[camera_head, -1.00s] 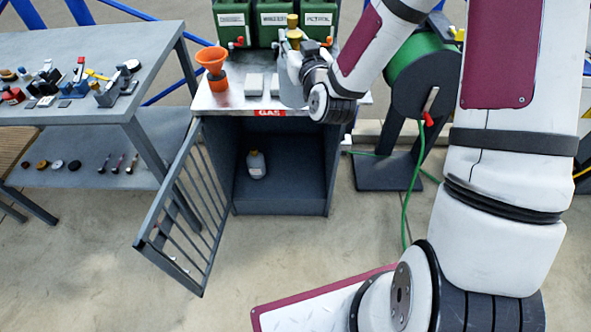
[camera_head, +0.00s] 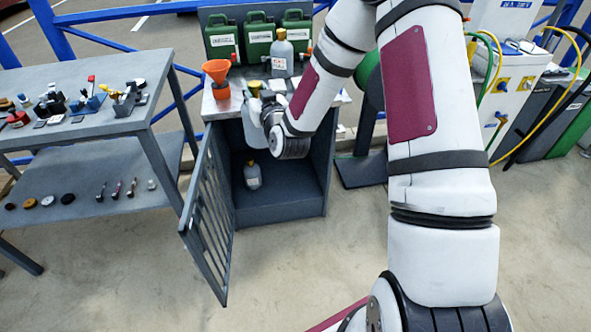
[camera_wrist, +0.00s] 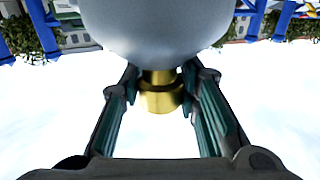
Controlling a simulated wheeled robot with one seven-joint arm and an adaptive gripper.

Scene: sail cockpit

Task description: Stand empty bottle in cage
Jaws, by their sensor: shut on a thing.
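My gripper (camera_head: 263,98) is shut on the gold neck (camera_wrist: 161,92) of a pale grey bottle; its rounded body (camera_wrist: 165,25) fills the top of the wrist view. In the head view the held bottle (camera_head: 250,124) hangs upright in front of the counter edge, outside the cage, partly hidden by my wrist. The cage (camera_head: 283,208) is a dark open-fronted cabinet under the counter. Its barred door (camera_head: 208,215) is swung open toward the left front. Another grey bottle (camera_head: 253,177) stands inside on the cage floor, toward the left.
Green canisters (camera_head: 222,38) are behind. A workbench (camera_head: 148,112) with small tools is at left. The cage floor right of the standing bottle looks clear.

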